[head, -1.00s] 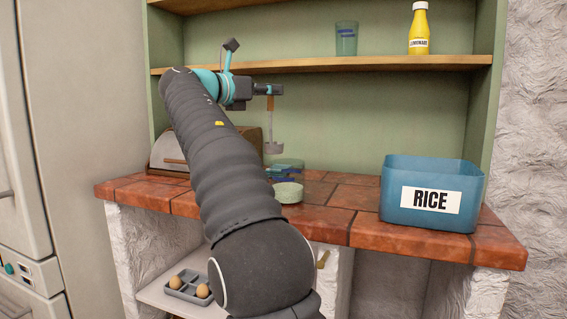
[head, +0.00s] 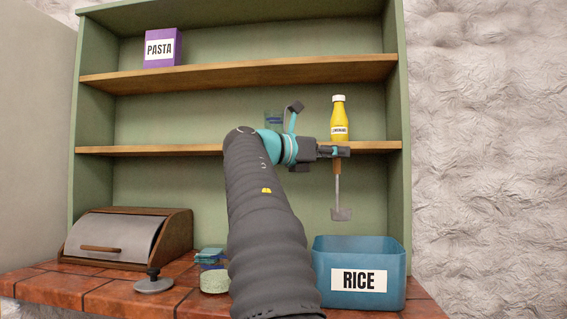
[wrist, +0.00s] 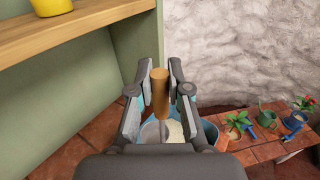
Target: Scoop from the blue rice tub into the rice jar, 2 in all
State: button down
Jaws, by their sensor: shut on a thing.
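My gripper (head: 341,151) is shut on the wooden handle of a scoop (head: 341,214). The scoop hangs upright, its grey bowl just above the open blue rice tub (head: 318,268), which is labelled RICE. In the wrist view the handle (wrist: 160,92) is between the fingers, with the tub's blue rim (wrist: 211,131) and pale rice (wrist: 176,131) below. I cannot tell whether the bowl holds rice. A clear blue-tinted container (head: 210,257) and a low round pale-green container (head: 214,281) stand left of the tub, partly behind my arm. I cannot tell which is the rice jar.
A bread box (head: 125,238) and a grey disc with a dark knob (head: 154,285) are on the left of the counter. Shelves above hold a yellow lemonade bottle (head: 339,118), a glass (head: 274,120) and a purple pasta box (head: 163,48). Potted plants (wrist: 237,124) stand at right.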

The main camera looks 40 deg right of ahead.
jog(key=s+d, duration=0.2)
jog(key=s, duration=0.2)
notch_tip(320, 180, down, 15)
jog(key=b, duration=0.9)
jog(key=shift+w+a+f+g, duration=0.15)
jog(key=shift+w+a+g, duration=0.05)
jog(key=shift+w+g, duration=0.15)
dwell(1.0)
notch_tip(320, 180, up, 13)
jog(key=p, duration=0.9)
dwell(0.8)
dwell(0.3)
